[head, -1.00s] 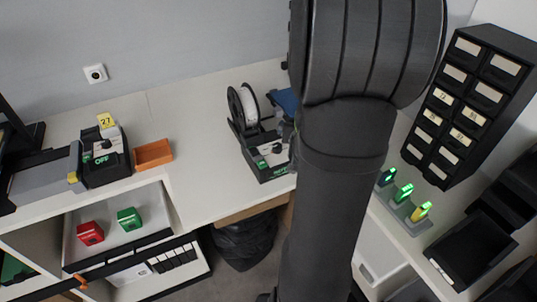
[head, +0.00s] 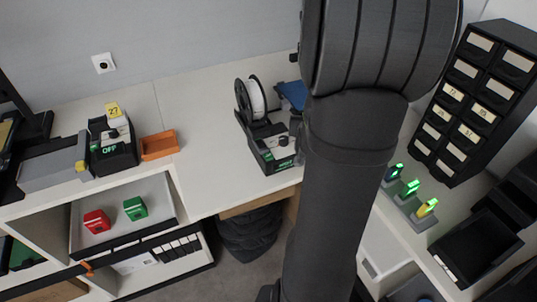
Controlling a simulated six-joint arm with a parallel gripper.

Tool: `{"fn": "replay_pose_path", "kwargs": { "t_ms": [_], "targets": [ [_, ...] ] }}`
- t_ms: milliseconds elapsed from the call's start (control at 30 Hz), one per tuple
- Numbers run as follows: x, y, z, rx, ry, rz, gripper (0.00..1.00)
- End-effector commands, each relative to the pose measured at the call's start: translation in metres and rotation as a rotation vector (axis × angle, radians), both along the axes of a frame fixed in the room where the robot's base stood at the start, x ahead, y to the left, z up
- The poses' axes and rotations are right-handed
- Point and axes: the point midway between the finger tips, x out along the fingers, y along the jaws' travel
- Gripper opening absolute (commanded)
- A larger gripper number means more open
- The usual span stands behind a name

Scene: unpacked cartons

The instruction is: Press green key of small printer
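A small black machine with a white spool (head: 256,96) stands on the white bench left of my arm; it looks like the small printer (head: 262,152). A green marking (head: 284,163) shows low on its front, with a dark knob above it; I cannot tell whether the marking is a key. My thick dark arm fills the middle and right of the head view, close to the printer's right side in the picture. My gripper cannot be made out.
A blue item (head: 292,95) lies behind the printer. Red (head: 96,221) and green (head: 135,208) boxes sit in an open drawer. A black drawer cabinet (head: 478,100) stands right, near lit green devices (head: 411,187).

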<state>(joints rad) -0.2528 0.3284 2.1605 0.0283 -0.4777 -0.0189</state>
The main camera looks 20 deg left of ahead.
Motion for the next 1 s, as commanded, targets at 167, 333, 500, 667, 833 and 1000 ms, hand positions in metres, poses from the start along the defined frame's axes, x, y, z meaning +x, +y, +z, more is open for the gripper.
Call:
{"fn": "replay_pose_path", "kwargs": {
  "t_ms": [167,333,500,667,833,1000],
  "targets": [
    [0.0000,0.0000,0.0000,0.000,0.000,0.000,0.00],
    [0.0000,0.0000,0.0000,0.000,0.000,0.000,0.00],
    [0.0000,0.0000,0.0000,0.000,0.000,0.000,0.00],
    [0.0000,0.0000,0.0000,0.000,0.000,0.000,0.00],
    [0.0000,0.0000,0.0000,0.000,0.000,0.000,0.00],
    [0.0000,0.0000,0.0000,0.000,0.000,0.000,0.00]
  ]
}}
